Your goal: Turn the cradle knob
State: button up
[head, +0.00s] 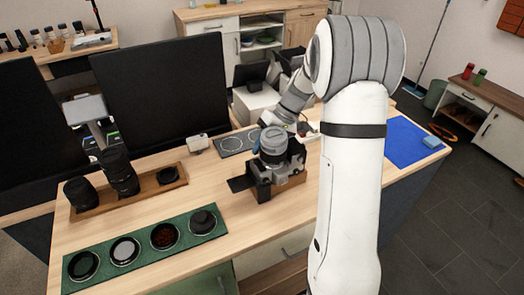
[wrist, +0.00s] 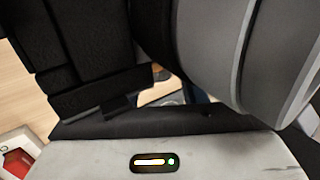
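In the head view, a black and grey camera-like thing (head: 262,188) sits on a small wooden block (head: 294,183), probably the cradle, near the middle of the table's front edge. A flat black panel (head: 238,184) sticks out at its left. My arm reaches over from the right and its grey wrist end is directly above and against this thing in the picture. My gripper (wrist: 128,106) shows in the wrist view as dark parts close to the lens; its fingertips and opening are not clear. I cannot make out the knob, and contact cannot be told.
A wooden tray (head: 141,197) with black lenses stands left. A green tray (head: 146,254) with round filters lies front left. Dark monitors (head: 165,85) stand behind. A blue mat (head: 403,140) with a blue block (head: 432,142) lies right. Bare wood (head: 225,206) shows in front.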

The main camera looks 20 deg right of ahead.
jog(key=shift+r, duration=0.1)
jog(key=shift+p+v, duration=1.55)
jog(key=shift+v, duration=0.9)
